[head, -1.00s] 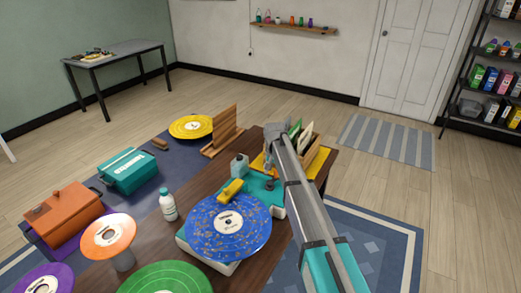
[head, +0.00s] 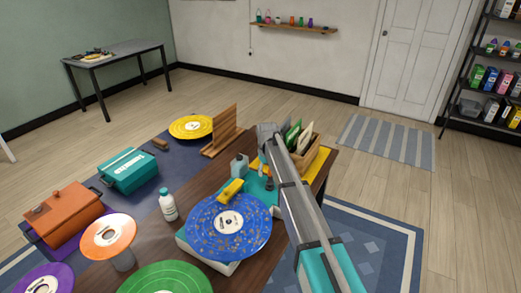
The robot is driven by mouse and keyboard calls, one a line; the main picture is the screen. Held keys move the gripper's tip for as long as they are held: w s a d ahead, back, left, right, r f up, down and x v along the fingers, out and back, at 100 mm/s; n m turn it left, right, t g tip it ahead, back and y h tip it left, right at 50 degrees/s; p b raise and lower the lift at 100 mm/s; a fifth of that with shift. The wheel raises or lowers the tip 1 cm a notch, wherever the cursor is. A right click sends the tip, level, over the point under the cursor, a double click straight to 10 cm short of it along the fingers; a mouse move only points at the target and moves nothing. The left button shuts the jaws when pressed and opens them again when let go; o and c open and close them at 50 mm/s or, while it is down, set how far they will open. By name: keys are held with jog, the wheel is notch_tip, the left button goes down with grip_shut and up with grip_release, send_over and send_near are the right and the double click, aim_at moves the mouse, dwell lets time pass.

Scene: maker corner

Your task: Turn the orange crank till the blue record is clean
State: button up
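The blue record (head: 228,228) lies flat on a white and teal cleaning machine (head: 258,193). Tan specks are scattered over its blue surface around the white label. A yellow block (head: 230,190) rests at the record's far edge. My arm reaches in from the lower right, with its far end just beyond the machine. My gripper seems to point down near a small dark part (head: 269,184) at the machine's far right; its fingers are too small and hidden to read. I cannot make out the orange crank.
A wooden crate of sleeves (head: 303,155) stands behind my arm on a yellow mat. A white bottle (head: 168,206), an orange record (head: 108,235), a green record (head: 165,280) and a wooden rack (head: 222,135) stand left of and beyond the machine.

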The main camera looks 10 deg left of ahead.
jog(key=n, duration=0.2)
jog(key=s+a+n, duration=0.1)
jog(key=n, duration=0.1)
jog(key=shift+a, duration=0.1)
jog(key=n, duration=0.2)
jog(key=s+n, duration=0.1)
jog(key=shift+a+n, duration=0.25)
jog(key=shift+n, duration=0.05)
jog(key=n, duration=0.2)
jog(key=s+n, duration=0.1)
jog(key=shift+s+a+n, duration=0.15)
jog(key=shift+n, duration=0.25)
jog(key=n, duration=0.2)
jog(key=s+n, duration=0.1)
jog(key=n, duration=0.1)
jog(key=shift+s, duration=0.15)
jog(key=shift+r+p, duration=0.3)
notch_tip(320, 180, up, 13)
jog(key=p, duration=1.3)
jog(key=shift+r, duration=0.15)
